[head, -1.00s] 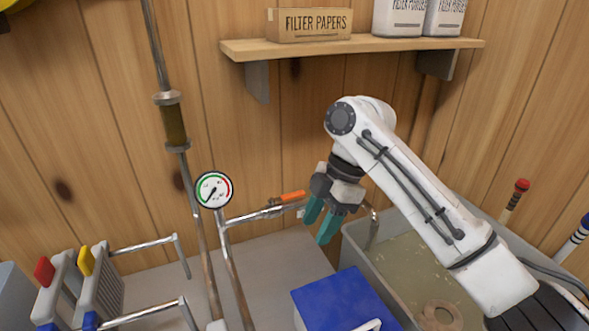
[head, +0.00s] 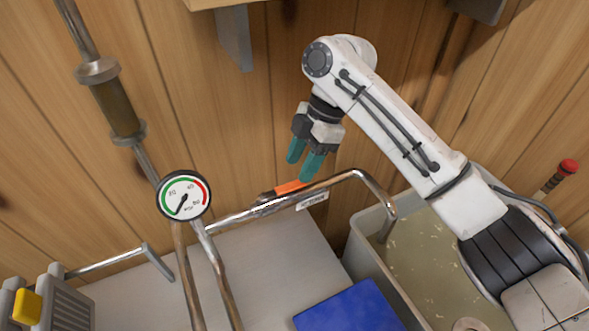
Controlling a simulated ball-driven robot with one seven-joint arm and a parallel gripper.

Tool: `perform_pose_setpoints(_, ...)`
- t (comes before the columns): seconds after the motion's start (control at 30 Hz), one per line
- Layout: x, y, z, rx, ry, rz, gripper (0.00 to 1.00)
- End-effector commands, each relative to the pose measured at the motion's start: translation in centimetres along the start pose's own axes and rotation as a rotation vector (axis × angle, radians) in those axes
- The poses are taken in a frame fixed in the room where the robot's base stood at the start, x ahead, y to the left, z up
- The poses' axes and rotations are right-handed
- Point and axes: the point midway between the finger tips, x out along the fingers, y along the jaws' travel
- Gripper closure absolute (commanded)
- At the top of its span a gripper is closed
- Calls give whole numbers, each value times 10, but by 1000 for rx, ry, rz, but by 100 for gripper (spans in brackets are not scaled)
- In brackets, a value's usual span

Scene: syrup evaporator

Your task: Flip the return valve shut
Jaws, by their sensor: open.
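The return valve has an orange handle (head: 290,187) on the metal return pipe (head: 335,181) in the head view. The handle lies roughly in line with the pipe. A small white label (head: 312,201) hangs just below the pipe, its text too small to read. My gripper (head: 303,168) has two teal fingers pointing down, spread apart and empty. In the picture its fingertips are just above the orange handle. I cannot tell whether they touch it.
A round pressure gauge (head: 183,196) stands to the left. The pipe bends down into a grey tub (head: 362,254) of cloudy liquid at right. A blue box (head: 350,308) sits at the front. A plank wall (head: 235,110) stands behind the pipe.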

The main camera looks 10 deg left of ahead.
Motion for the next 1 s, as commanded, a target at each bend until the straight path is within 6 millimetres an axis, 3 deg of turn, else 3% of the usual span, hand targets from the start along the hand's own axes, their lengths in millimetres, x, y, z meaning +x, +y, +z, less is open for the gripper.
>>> perform_pose_setpoints(0.3, 36, 0, 0, 1, 0, 1, 51)
perform_pose_setpoints(0.63, 41, 0, 0, 1, 0, 1, 51)
perform_pose_setpoints(1.0, 40, 0, 0, 1, 0, 1, 86)
